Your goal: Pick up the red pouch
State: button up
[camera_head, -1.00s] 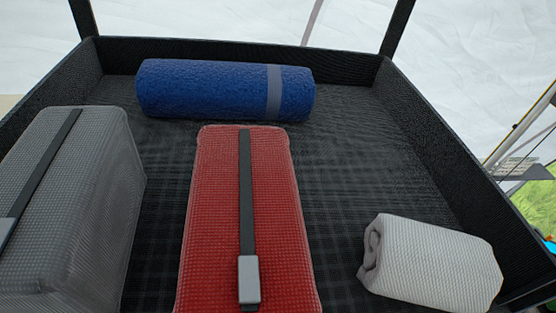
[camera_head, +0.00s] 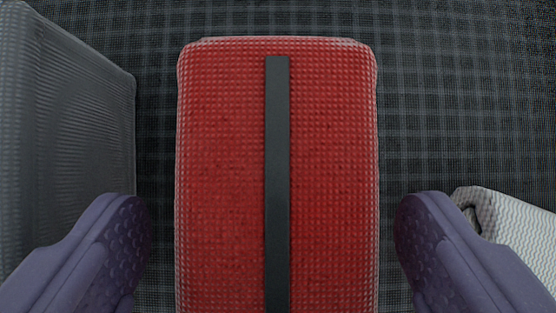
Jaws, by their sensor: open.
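The red pouch (camera_head: 225,170) fills the middle of the view, with a textured surface and a black strap (camera_head: 277,150) along its length. Its near end is cut off by the bottom of the picture. My gripper (camera_head: 272,225) shows as two purple fingers, one at the lower left and one at the lower right. The fingers are wide open, one on each side of the pouch as seen, with a gap to each side. Nothing is between them in contact. How far they are above or beside the pouch in height I cannot tell.
A grey pouch (camera_head: 75,130) stands close on the left, near the left finger. A rolled white cloth (camera_head: 515,230) lies at the right, partly behind the right finger. The dark plaid tray floor (camera_head: 450,100) is bare at the upper right and behind the red pouch.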

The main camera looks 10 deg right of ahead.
jog(key=x, duration=0.3)
jog(key=shift+w+r, duration=0.1)
jog(key=shift+w, duration=0.05)
jog(key=shift+s, duration=0.2)
jog(key=c, duration=1.1)
